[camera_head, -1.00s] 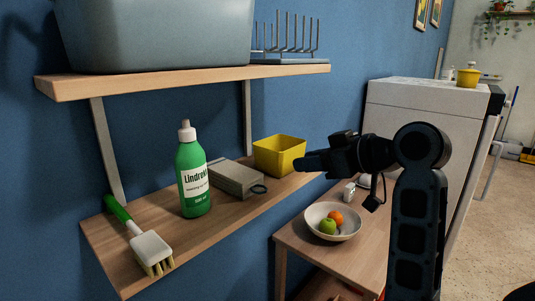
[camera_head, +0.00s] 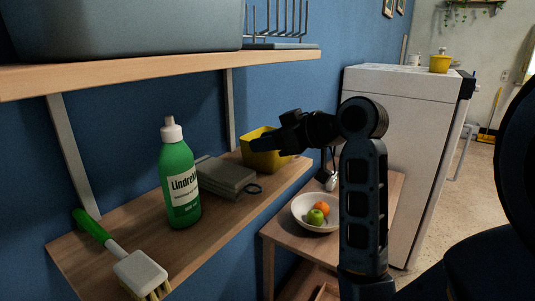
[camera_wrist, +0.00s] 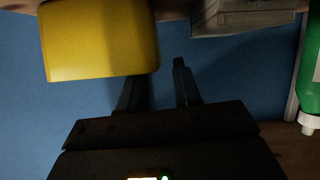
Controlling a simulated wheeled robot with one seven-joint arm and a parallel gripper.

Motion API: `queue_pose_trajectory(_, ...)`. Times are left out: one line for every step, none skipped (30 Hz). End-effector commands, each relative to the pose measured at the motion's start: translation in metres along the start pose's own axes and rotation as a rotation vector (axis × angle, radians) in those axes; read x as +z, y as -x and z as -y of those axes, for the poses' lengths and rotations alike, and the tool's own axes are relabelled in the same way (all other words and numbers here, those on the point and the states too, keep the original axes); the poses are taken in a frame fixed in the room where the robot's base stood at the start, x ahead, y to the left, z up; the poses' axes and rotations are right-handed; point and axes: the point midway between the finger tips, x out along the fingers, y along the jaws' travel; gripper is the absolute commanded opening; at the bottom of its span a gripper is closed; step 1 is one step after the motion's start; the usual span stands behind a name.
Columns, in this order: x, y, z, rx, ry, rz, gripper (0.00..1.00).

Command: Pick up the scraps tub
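A yellow tub (camera_head: 264,162), likely the scraps tub, stands on the lower wooden shelf (camera_head: 215,215), right of a grey box-like stack. In the wrist view, which looks upside down, the tub (camera_wrist: 100,42) fills the upper left, rim toward the bottom. My gripper (camera_head: 262,144) overlaps the tub's top in the head view. In the wrist view my gripper (camera_wrist: 160,76) has its fingers apart with bare wall showing between them. The left finger's tip is hidden behind the tub's rim edge; the right finger is to the tub's right. Contact cannot be told.
A green bottle (camera_head: 180,185), the grey stack (camera_head: 225,176) and a brush (camera_head: 135,268) share the shelf. An upper shelf (camera_head: 150,70) with a grey bin is overhead. A fruit bowl (camera_head: 315,222) stands on the lower table. Another yellow container (camera_head: 440,63) sits on the white appliance.

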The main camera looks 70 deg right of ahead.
Motion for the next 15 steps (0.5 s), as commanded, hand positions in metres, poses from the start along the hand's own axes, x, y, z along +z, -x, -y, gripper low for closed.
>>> queue_pose_trajectory(-0.003, -0.007, 0.0, -0.003, -0.001, 0.004, 0.33)
queue_pose_trajectory(-0.004, -0.011, 0.0, -0.003, -0.002, 0.003, 0.33)
queue_pose_trajectory(-0.005, -0.018, 0.0, -0.004, -0.002, 0.003, 0.33)
queue_pose_trajectory(-0.006, -0.022, -0.001, -0.002, -0.002, 0.003, 0.33)
queue_pose_trajectory(-0.005, -0.026, -0.001, -0.002, -0.003, 0.003, 0.33)
queue_pose_trajectory(-0.004, -0.031, 0.0, -0.002, -0.003, 0.003, 0.33)
queue_pose_trajectory(-0.004, -0.035, -0.001, -0.002, -0.002, 0.002, 0.33)
queue_pose_trajectory(-0.004, -0.037, -0.001, -0.001, -0.002, 0.002, 0.33)
queue_pose_trajectory(-0.004, -0.039, -0.001, 0.0, -0.001, 0.003, 0.33)
queue_pose_trajectory(-0.004, -0.041, -0.001, 0.0, -0.001, 0.002, 0.33)
queue_pose_trajectory(-0.004, -0.042, -0.001, 0.001, -0.001, 0.002, 0.33)
queue_pose_trajectory(-0.004, -0.042, -0.001, 0.001, -0.001, 0.002, 0.33)
queue_pose_trajectory(-0.004, -0.043, -0.001, 0.001, -0.001, 0.001, 0.33)
queue_pose_trajectory(-0.004, -0.043, -0.001, 0.001, -0.001, 0.001, 0.33)
queue_pose_trajectory(-0.004, -0.042, -0.001, 0.001, -0.001, 0.001, 0.33)
